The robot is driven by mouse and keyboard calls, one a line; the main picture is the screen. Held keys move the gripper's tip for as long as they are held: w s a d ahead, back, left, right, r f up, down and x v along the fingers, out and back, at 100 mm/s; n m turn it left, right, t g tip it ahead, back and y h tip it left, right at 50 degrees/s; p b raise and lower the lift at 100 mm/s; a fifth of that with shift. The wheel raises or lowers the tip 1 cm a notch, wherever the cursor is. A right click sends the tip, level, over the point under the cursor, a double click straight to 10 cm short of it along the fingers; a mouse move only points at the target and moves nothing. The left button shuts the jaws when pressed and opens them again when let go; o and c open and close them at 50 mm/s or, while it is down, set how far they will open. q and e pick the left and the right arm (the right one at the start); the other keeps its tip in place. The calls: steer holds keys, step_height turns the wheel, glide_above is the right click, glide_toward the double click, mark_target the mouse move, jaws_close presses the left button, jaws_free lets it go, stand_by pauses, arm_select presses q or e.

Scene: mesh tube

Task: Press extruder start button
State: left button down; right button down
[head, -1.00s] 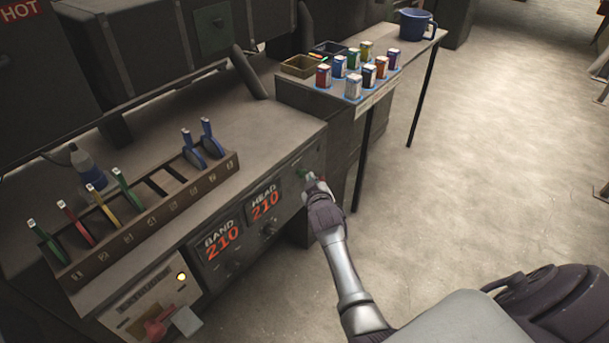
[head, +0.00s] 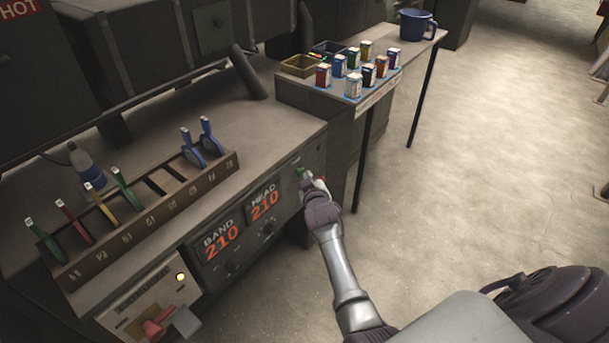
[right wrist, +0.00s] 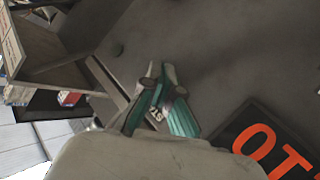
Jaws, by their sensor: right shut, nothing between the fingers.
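The extruder's front panel (head: 290,192) carries the BAND and HEAD 210 displays, and a small green spot (head: 301,173) shows at its right end. I cannot tell whether that spot is the start button or part of my fingers. My right gripper (head: 307,179) is shut and empty, close to the panel at this spot. In the right wrist view its teal-sided fingers (right wrist: 159,80) point at the grey panel, over a pale label (right wrist: 154,115) with letters "ST" showing. The fingers hide what lies under them, so contact is unclear. My left gripper is not in view.
A numbered tool rack (head: 150,215) with coloured-handled tools and a blue-capped bottle (head: 85,165) stand on the bench. Several small coloured boxes (head: 353,88) and a blue jug (head: 416,24) stand on the side table.

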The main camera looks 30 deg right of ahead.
steer(key=shift+w+a+r, duration=0.1)
steer(key=shift+w+a, duration=0.1)
steer(key=shift+w, duration=0.15)
stand_by(0.5)
steer(key=shift+s+d+p, duration=0.25)
steer(key=shift+s+p, duration=0.15)
steer(key=shift+s, duration=0.2)
steer(key=shift+s+d+p, duration=0.2)
steer(key=shift+s+p, duration=0.2)
steer(key=shift+s, duration=0.15)
steer(key=shift+s, duration=0.1)
